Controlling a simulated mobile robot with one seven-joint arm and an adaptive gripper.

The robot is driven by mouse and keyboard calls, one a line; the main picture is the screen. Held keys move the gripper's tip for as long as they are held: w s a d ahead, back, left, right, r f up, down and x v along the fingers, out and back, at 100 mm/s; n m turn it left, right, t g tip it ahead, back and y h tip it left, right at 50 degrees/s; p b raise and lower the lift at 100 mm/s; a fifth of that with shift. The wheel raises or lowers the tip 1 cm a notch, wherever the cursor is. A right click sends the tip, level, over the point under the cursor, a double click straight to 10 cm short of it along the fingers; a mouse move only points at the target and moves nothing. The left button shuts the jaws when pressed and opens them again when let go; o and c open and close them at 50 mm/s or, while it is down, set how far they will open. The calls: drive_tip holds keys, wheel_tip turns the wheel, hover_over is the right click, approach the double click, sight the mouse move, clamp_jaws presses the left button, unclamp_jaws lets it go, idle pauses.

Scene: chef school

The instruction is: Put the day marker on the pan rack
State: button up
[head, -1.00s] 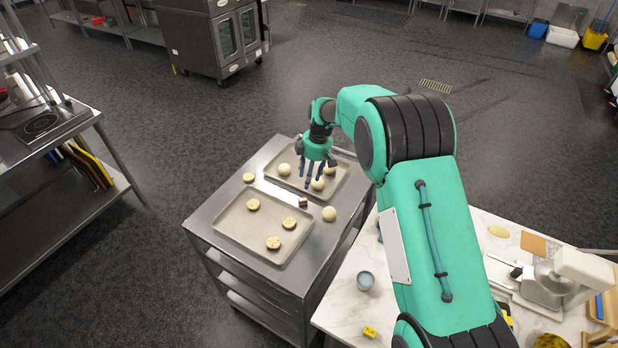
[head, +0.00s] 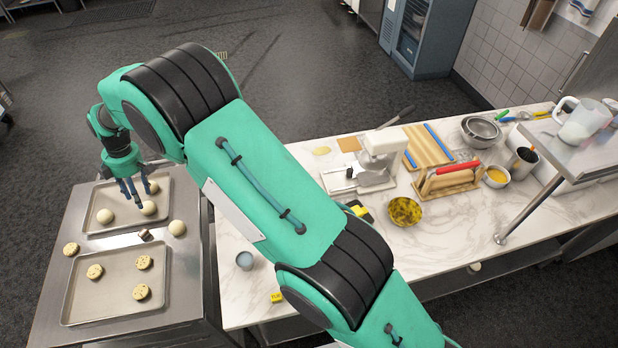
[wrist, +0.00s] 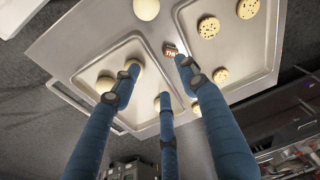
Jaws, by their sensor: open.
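The pan rack (head: 45,318) is a steel trolley at the left in the head view, with two trays on its flat top. A small brown block with a white label (head: 145,234) lies on that top between the trays; it also shows in the wrist view (wrist: 171,48), its lettering too small to read surely. A small yellow block with dark lettering (head: 277,297) sits on the marble counter near its front edge. I cannot tell surely which block is the day marker. My gripper (head: 131,196) is open, fingers pointing down above the far tray; it also shows in the wrist view (wrist: 160,80).
The far tray (head: 90,222) holds pale dough balls; the near tray (head: 72,300) holds spotted rounds. A loose dough ball (head: 177,228) sits beside them. A small grey cup (head: 245,260) stands on the marble counter (head: 380,270), with a slicer, bowls and boards farther right.

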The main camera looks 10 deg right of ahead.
drive_tip(key=s+d+r+m+t, duration=0.2)
drive_tip(key=d+r+m, duration=0.5)
drive_tip(key=d+r, duration=1.75)
drive_tip(key=s+d+r+m+t, duration=0.1)
drive_tip(key=s+d+r+m, duration=0.1)
drive_tip(key=s+d+r, duration=0.3)
drive_tip(key=s+d+r+m, duration=0.1)
drive_tip(key=s+d+m, duration=0.15)
drive_tip(key=d, duration=0.45)
drive_tip(key=s+d+r+m+t, duration=0.1)
drive_tip(key=s+d+r, duration=0.25)
drive_tip(key=d, duration=0.25)
drive_tip(key=s+d+f+m+t+h, duration=0.1)
drive_tip(key=s+d+m, duration=0.3)
drive_tip(key=s+d, duration=0.4)
drive_tip(key=s+d+f+m+t, duration=0.1)
drive_tip(key=s+d+m, duration=0.3)
drive_tip(key=s, duration=1.2)
drive_tip(key=d, duration=0.4)
drive_tip(key=shift+d+f+h, duration=0.4)
drive_tip(key=shift+s+f, duration=0.1)
wheel_tip(320, 180, down, 14)
drive_tip(key=b, duration=1.4)
